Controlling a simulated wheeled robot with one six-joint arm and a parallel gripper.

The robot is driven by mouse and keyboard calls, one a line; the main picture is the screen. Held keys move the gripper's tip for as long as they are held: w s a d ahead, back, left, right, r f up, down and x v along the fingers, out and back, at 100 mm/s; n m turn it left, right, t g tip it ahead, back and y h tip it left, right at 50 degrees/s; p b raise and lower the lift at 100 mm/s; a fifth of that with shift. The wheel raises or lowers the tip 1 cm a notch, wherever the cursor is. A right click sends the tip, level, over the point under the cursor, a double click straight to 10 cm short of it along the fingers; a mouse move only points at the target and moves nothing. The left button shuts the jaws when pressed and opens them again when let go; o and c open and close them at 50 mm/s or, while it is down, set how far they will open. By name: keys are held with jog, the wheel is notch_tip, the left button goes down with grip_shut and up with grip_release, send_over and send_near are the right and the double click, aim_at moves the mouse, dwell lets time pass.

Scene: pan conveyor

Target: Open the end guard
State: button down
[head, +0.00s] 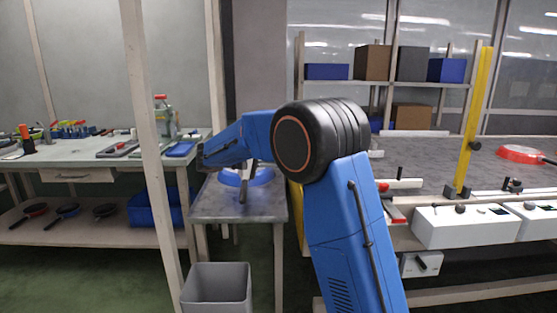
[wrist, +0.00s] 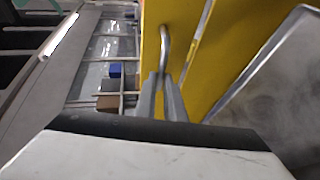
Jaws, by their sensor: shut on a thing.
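The end guard is a flat yellow panel (wrist: 220,50) that fills the upper middle of the wrist view. It has a curved grey metal handle (wrist: 166,42). My gripper (wrist: 161,82) is shut on the lower end of this handle, its two grey fingers close together around it. In the head view a strip of yellow guard (head: 296,205) shows just left of my blue arm. The rest of the guard, its handle and my fingertips are hidden there behind my arm. I cannot tell how far the guard is swung.
A blue pan (head: 262,177) lies on a small grey table (head: 215,212), with a grey bin (head: 216,290) in front. A red pan (head: 522,153) is on the conveyor (head: 430,155) at right, near a yellow post (head: 472,125). A workbench (head: 75,160) stands left, beyond a pale post (head: 150,150).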

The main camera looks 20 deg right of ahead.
jog(key=shift+w+a+f+n+h, duration=0.15)
jog(key=shift+a+f+n+h, duration=0.3)
jog(key=shift+f+h, duration=0.35)
jog(key=c, duration=1.8)
grip_release()
jog(key=shift+c, duration=0.2)
jog(key=a, duration=0.7)
jog(key=shift+s+a+r, duration=0.15)
jog(key=shift+s+a, duration=0.1)
jog(key=shift+s, duration=0.1)
